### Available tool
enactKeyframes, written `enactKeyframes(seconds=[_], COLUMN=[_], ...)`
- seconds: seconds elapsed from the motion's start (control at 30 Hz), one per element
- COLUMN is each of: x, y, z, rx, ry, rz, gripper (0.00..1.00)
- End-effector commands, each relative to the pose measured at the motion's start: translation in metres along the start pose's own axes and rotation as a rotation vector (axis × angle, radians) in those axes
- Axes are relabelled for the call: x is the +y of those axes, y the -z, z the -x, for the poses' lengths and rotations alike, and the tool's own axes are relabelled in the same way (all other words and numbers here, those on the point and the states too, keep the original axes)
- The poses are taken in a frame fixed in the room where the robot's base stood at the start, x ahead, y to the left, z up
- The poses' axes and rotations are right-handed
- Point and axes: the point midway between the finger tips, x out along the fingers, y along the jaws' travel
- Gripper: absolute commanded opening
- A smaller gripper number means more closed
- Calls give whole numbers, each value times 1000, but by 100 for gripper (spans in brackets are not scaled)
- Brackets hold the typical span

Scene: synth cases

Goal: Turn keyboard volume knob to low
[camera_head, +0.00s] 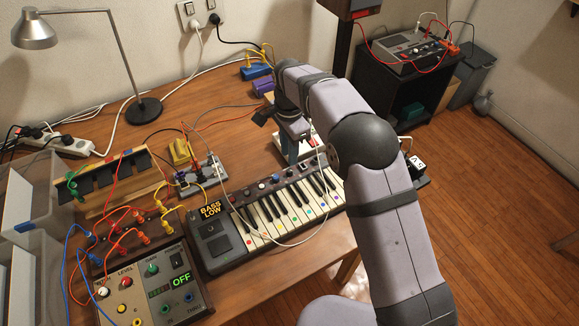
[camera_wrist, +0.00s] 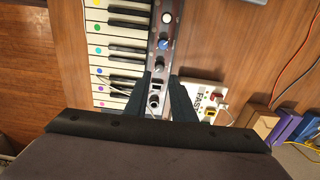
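The keyboard (camera_head: 268,217) lies on the wooden table, with coloured dots on its white keys and a "BASS LOW" display at its left end. Its control strip holds several small knobs, including a blue knob (camera_head: 276,178), also seen in the wrist view (camera_wrist: 163,43). The labels are too small to read, so I cannot tell which knob is volume. My gripper (camera_wrist: 162,75) is open, its two dark fingers apart over the right end of the strip. In the head view it points down behind the keyboard.
A control box (camera_head: 150,284) reading "OFF" with cables stands at front left. A white cable loops over the keys. A desk lamp (camera_head: 143,110) and power strip stand farther back.

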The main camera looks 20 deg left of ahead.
Motion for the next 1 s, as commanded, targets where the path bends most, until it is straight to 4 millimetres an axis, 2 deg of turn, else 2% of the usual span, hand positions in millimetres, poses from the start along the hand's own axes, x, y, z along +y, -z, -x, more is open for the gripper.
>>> enactKeyframes(seconds=[0.4, 0.6, 0.97, 1.0], x=[2, 1, 1, 1], y=[0, 0, 0, 0], z=[-47, -65, -70, -70], rx=[-1, 0, 0, 0], ry=[-4, -3, -1, -1], rz=[1, 1, 1, 1], gripper=[23, 23, 23, 16])
